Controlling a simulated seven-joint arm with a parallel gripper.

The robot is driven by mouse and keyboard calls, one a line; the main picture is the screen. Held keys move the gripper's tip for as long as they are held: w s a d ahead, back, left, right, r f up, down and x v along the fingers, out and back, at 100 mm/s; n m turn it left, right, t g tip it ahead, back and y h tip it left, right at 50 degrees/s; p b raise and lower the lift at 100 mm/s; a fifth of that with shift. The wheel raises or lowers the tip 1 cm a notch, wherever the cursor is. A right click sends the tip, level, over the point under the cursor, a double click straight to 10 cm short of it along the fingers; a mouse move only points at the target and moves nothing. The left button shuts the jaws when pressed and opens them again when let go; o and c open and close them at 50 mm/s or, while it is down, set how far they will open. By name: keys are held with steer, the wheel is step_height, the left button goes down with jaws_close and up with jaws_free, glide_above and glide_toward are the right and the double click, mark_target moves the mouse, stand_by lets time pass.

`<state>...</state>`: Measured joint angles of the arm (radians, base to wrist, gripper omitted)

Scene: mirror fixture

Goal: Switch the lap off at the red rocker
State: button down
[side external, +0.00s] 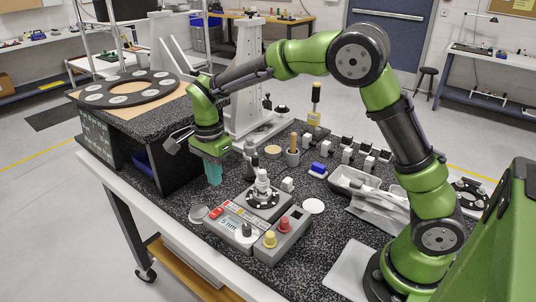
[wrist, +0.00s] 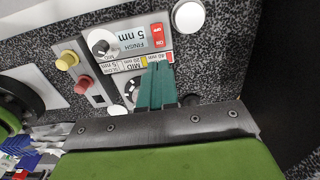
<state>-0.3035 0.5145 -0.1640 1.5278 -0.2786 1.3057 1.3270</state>
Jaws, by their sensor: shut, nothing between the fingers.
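The red rocker (side external: 216,212) is on the left end of a grey control panel (side external: 262,247) near the table's front edge. In the wrist view the rocker (wrist: 157,34) shows beside the "FINISH 5 nm" label, with small white marks on it. My gripper (side external: 213,178) has teal fingers pointing down, and it is above and behind the rocker, apart from it in the side view. In the wrist view the shut fingers (wrist: 158,72) are empty, and their tips appear just below the rocker, over the coloured label strip. I cannot tell which part is the lap.
White discs lie at both sides. A blue block (side external: 318,169) and small parts stand farther back.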

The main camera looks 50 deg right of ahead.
mark_target(219, 209)
step_height(219, 209, down, 8)
steer(key=shift+f, duration=0.25)
